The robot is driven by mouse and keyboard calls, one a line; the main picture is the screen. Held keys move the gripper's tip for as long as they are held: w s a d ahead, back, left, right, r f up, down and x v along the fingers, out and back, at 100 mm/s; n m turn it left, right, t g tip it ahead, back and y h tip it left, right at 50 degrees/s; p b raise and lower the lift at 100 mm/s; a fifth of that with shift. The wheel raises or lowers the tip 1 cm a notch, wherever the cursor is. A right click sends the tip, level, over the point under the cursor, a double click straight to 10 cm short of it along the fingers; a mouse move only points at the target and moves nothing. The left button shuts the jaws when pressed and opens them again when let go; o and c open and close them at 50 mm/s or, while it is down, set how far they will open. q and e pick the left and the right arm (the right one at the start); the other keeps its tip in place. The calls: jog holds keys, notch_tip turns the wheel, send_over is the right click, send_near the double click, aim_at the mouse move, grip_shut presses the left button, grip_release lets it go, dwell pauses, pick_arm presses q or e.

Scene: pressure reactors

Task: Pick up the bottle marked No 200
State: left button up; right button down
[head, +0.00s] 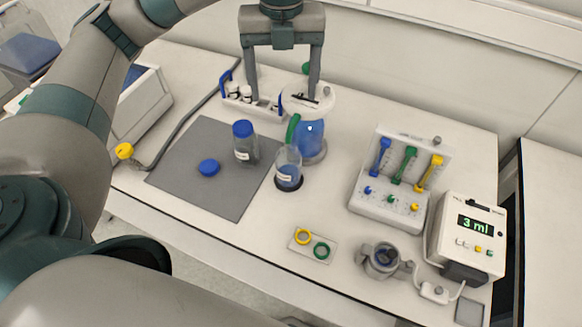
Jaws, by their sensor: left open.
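My left gripper (282,97) hangs at the top centre, open, with nothing seen between its fingers. It is over the back of the table, around a rack of small white-capped bottles (250,95). One finger overlaps a white round top in the picture. A clear bottle with a blue cap (244,146) and a white label stands upright on the grey mat (200,185). A clear vessel with blue liquid (288,172) and a label stands at the mat's right edge. The label writing is too small to read, so I cannot tell which is No 200. My right gripper is not in view.
A coloured-lever panel (396,180), a "3 ml" meter (470,235), a grey clamp (381,260) and two rings (312,244) stand right. The front centre is clear.

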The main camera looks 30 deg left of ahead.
pick_arm(q)
jog(key=shift+w+f+b, duration=0.25)
jog(key=shift+f+b, duration=0.3)
jog(key=shift+f, duration=0.4)
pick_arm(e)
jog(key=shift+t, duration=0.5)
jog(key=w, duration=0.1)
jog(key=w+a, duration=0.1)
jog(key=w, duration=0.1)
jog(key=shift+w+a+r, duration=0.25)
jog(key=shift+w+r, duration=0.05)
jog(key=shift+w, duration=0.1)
